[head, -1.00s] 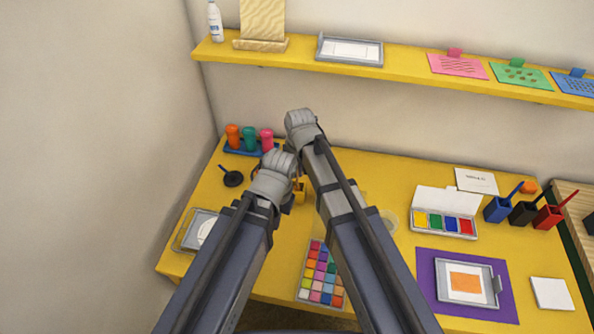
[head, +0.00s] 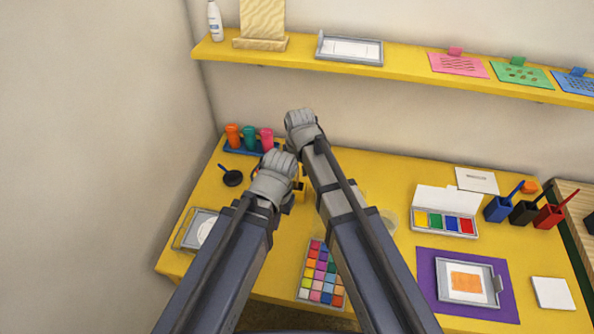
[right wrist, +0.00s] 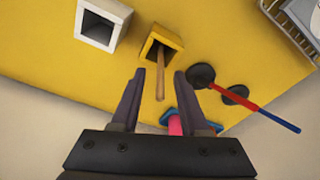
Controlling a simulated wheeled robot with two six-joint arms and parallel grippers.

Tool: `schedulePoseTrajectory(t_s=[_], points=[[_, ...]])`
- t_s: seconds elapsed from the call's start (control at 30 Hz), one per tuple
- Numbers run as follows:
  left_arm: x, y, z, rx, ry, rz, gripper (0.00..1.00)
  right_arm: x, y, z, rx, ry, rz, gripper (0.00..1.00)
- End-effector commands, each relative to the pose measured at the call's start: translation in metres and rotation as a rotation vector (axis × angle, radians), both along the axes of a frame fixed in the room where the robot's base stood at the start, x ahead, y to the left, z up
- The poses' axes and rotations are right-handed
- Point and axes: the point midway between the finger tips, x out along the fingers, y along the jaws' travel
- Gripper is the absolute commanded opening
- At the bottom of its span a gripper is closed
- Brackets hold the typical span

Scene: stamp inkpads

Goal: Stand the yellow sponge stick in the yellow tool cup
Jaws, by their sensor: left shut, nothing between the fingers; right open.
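In the right wrist view the yellow tool cup (right wrist: 172,38) is a square block with a dark opening. A plain wooden stick (right wrist: 160,84) stands in it, its free end toward me; I take it for the sponge stick, and its other end is hidden in the cup. My right gripper (right wrist: 159,74) is open, with a finger on each side of the stick and gaps between. In the head view part of the yellow cup (head: 300,191) shows between my arms. My left gripper (head: 287,204) is shut and empty beside it, its fingertips mostly hidden.
A white square cup (right wrist: 84,20) stands beside the yellow one. A blue rack (head: 238,148) of bottles stands behind. A paint palette (head: 322,272) lies in front.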

Motion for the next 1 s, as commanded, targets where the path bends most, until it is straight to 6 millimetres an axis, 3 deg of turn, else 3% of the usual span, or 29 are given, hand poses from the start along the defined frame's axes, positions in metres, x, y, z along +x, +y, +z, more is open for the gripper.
schedulePoseTrajectory(t_s=[0.27, 0.7, 1.0], points=[[0.000, 0.000, 0.019, 0.000, 0.000, 0.000, 0.00, -0.002, -0.001, 0.019, 0.000, 0.000, 0.000, 0.44], [0.000, 0.000, 0.074, 0.000, 0.000, 0.000, 0.00, -0.010, -0.002, 0.074, 0.000, 0.000, 0.000, 0.44], [0.000, 0.000, 0.077, 0.000, 0.000, 0.000, 0.00, -0.011, -0.002, 0.077, 0.000, 0.000, 0.000, 0.44]])
